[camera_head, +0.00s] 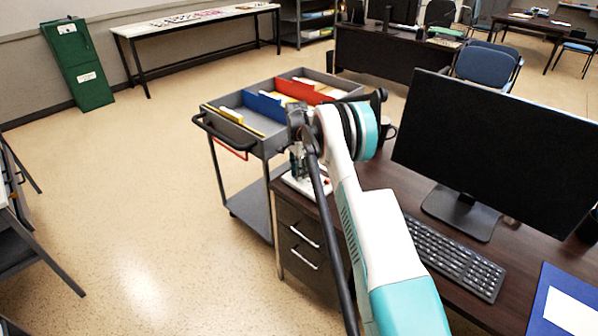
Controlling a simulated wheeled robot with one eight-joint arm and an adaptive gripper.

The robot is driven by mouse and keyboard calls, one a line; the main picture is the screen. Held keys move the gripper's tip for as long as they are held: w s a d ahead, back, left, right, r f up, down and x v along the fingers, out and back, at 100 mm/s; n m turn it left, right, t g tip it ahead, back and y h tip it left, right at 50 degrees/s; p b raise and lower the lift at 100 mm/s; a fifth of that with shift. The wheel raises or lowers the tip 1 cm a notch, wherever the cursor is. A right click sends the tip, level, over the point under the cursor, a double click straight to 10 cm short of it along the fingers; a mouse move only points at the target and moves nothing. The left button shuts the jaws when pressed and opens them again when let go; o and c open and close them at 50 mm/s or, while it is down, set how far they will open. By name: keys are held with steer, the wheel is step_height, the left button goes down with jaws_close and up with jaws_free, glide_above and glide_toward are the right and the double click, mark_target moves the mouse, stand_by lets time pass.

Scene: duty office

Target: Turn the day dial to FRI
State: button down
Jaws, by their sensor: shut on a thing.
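A small object with a white base (297,184) stands at the desk's near left corner, below the end of my arm. It looks to be the stand of the day dial; the dial's face and its day marks are hidden or too small to read. My gripper (297,168) points down at this object and is shut on it, apparently on the dial. The fingers are small and partly covered by my arm, so their exact hold is hard to see.
The dark desk (375,175) holds a monitor (490,150), a keyboard (450,255) and a blue folder (560,290). A grey trolley (252,205) with file bins adjoins the desk.

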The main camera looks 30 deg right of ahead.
steer(key=m, duration=0.4)
steer(key=shift+d+m, duration=0.1)
steer(key=shift+m, duration=0.3)
stand_by(0.4)
steer(key=c, duration=1.3)
jaws_free()
steer(key=r, duration=1.2)
steer(key=shift+w+d, duration=0.15)
steer(key=shift+w, duration=0.25)
